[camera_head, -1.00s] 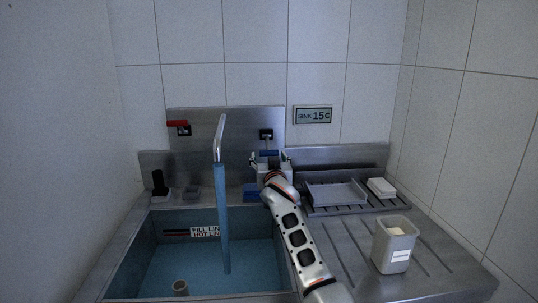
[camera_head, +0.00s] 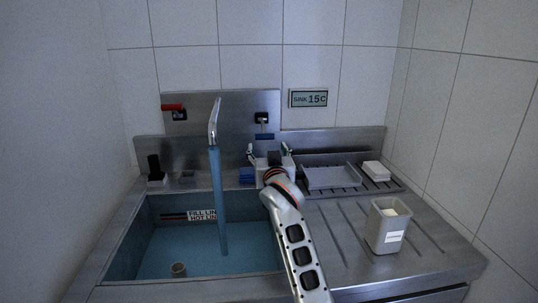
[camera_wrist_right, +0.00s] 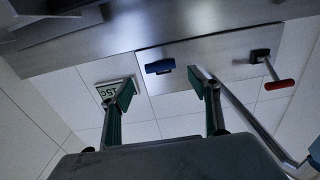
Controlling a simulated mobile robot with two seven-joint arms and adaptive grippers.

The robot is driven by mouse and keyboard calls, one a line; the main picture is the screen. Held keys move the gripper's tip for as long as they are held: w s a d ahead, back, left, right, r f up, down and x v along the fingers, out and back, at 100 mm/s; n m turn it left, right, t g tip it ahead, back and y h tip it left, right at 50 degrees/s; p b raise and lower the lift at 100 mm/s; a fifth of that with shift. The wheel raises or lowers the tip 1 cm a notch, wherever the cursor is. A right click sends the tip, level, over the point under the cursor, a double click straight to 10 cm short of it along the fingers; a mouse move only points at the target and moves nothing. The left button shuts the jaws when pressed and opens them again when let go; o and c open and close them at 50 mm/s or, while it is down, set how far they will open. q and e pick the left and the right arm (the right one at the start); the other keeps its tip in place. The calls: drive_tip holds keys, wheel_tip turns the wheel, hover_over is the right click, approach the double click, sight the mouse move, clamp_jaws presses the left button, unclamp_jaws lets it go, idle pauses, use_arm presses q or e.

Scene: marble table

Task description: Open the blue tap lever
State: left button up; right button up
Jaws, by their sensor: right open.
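The blue tap lever (camera_head: 264,136) sits below its black mount (camera_head: 261,118) on the steel back panel, right of the spout. In the right wrist view the blue lever (camera_wrist_right: 159,67) lies beyond the gap between the fingertips, apart from them. My right gripper (camera_head: 268,151) is open and empty, just below the lever in the head view. Its two spread fingers also show in the right wrist view (camera_wrist_right: 163,88). The red lever (camera_head: 172,107) points left on the panel. My left gripper is not in view.
The spout (camera_head: 214,122) has a blue water column (camera_head: 218,205) dropping into the blue sink basin (camera_head: 150,245). A blue block (camera_head: 247,174) lies left of my right gripper. A rack tray (camera_head: 330,178) and a labelled container (camera_head: 394,237) stand right.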

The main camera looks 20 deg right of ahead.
drive_tip(key=shift+s+a, duration=0.15)
drive_tip(key=shift+s, duration=0.6)
drive_tip(key=shift+s+a, duration=0.15)
drive_tip(key=shift+s, duration=0.55)
idle(6.5)
